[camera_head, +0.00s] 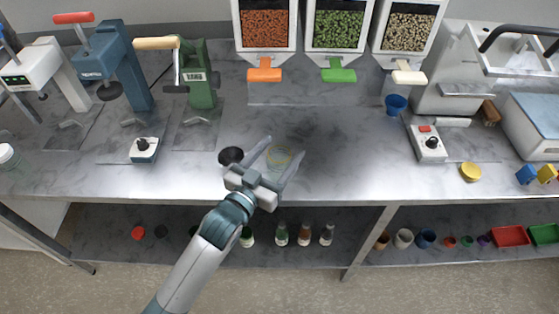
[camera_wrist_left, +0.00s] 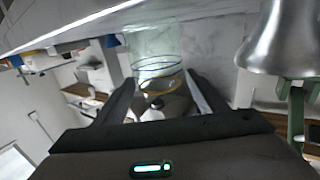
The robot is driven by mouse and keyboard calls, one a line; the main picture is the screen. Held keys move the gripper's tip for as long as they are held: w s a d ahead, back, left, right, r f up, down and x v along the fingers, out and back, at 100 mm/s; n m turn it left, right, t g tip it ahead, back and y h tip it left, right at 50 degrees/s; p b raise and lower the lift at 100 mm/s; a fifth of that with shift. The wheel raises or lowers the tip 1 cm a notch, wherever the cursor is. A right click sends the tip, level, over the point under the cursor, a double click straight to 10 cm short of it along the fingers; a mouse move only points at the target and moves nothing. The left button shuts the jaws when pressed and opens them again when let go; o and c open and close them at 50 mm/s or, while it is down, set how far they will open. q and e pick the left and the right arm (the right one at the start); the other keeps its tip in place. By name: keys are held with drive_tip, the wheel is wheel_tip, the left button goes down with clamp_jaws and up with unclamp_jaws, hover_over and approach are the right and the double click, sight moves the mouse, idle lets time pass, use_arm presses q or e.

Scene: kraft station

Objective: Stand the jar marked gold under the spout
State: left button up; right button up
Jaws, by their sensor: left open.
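A clear glass jar with a gold band (camera_head: 280,157) stands on the grey counter near its front edge. My left gripper (camera_head: 286,146) is open, with one finger on each side of the jar; I cannot tell whether they touch it. In the left wrist view the gold band (camera_wrist_left: 162,86) shows between the fingers, with a blue ring just above it. Three dispensers at the back have an orange spout handle (camera_head: 265,75), a green one (camera_head: 338,75) and a cream one (camera_head: 409,77). Which spout is meant is not clear. My right gripper is not in view.
A black disc (camera_head: 231,156) lies just left of the jar. Presses, including a green one (camera_head: 199,75), stand at the left. A blue cup (camera_head: 396,104), a control box (camera_head: 428,143) and a yellow disc (camera_head: 471,172) are at the right. The counter below the dispensers is clear.

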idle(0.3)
use_arm(q)
drive_tip(key=c, duration=1.3)
drive_tip(key=shift+r, duration=0.1)
drive_tip(key=shift+r, duration=0.45)
drive_tip(key=s+d+r+b, duration=0.1)
drive_tip(key=s+d+r, duration=0.1)
drive_tip(key=d+r, duration=0.1)
drive_tip(key=s+d+r+b, duration=0.1)
drive_tip(key=s+d+r, duration=0.1)
drive_tip(key=d+r, duration=0.1)
drive_tip(key=s+d+r+b, duration=0.1)
drive_tip(key=s+d+r, duration=0.1)
drive_tip(key=d+r, duration=0.2)
